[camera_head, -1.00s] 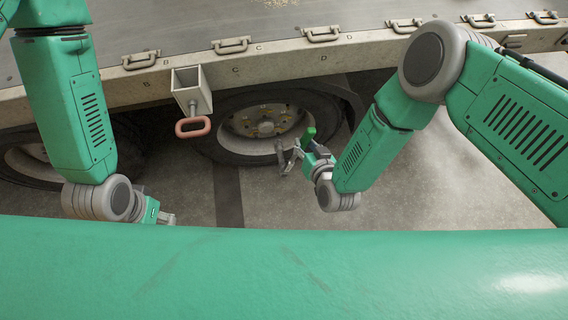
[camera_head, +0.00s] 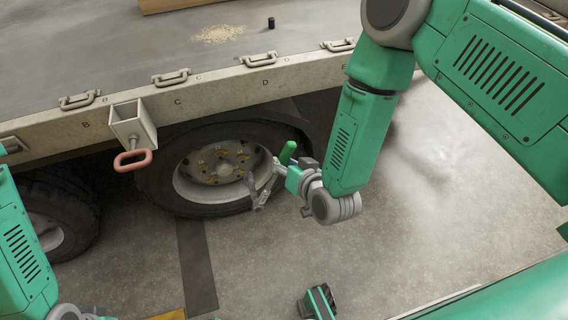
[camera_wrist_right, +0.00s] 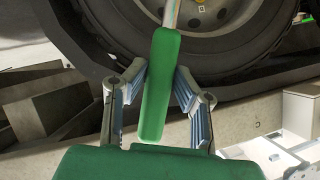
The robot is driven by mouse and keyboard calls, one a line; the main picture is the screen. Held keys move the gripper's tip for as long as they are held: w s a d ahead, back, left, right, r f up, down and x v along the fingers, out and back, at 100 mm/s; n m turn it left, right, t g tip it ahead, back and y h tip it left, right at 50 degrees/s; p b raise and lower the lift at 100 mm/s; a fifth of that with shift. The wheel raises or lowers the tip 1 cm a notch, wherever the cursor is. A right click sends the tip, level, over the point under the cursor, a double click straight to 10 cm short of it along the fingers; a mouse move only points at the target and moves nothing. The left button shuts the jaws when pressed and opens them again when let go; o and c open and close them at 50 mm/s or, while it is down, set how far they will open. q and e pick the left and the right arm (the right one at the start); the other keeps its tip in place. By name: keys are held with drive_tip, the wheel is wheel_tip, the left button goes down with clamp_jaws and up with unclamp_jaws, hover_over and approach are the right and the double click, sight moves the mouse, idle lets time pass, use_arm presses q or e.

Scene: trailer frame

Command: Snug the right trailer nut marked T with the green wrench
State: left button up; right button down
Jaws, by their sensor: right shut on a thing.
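The green wrench (camera_head: 287,152) is in my right gripper (camera_head: 268,184), in front of the trailer wheel (camera_head: 218,168). In the right wrist view its green handle (camera_wrist_right: 160,85) lies between the two fingers of my right gripper (camera_wrist_right: 160,72), and its silver shaft points up towards the wheel. The wrench head is out of that view, so I cannot tell whether it touches a nut. Several brassy nuts (camera_head: 222,165) sit on the hub. The mark T cannot be read.
The trailer bed (camera_head: 250,40) has latches and lettered marks along its edge. A bracket with a red-brown loop (camera_head: 132,160) hangs left of the wheel. A second wheel (camera_head: 50,225) stands at the left. The floor (camera_head: 430,170) right of the wheel is open.

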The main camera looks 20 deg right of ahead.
drive_tip(key=shift+w+a+r, duration=0.15)
drive_tip(key=shift+w+a, duration=0.35)
drive_tip(key=shift+w, duration=0.55)
use_arm(q)
drive_tip(key=shift+a+f+b, duration=0.4)
drive_tip(key=shift+f, duration=0.15)
use_arm(e)
drive_tip(key=shift+w, duration=1.4)
use_arm(q)
drive_tip(key=shift+r, duration=0.1)
use_arm(e)
drive_tip(key=shift+d, duration=0.1)
use_arm(q)
drive_tip(key=shift+d+r, duration=0.2)
drive_tip(key=shift+d, duration=0.05)
use_arm(e)
drive_tip(key=shift+d, duration=0.3)
use_arm(q)
drive_tip(key=shift+a+f, duration=0.1)
drive_tip(key=shift+a, duration=0.05)
use_arm(e)
drive_tip(key=shift+a, duration=0.2)
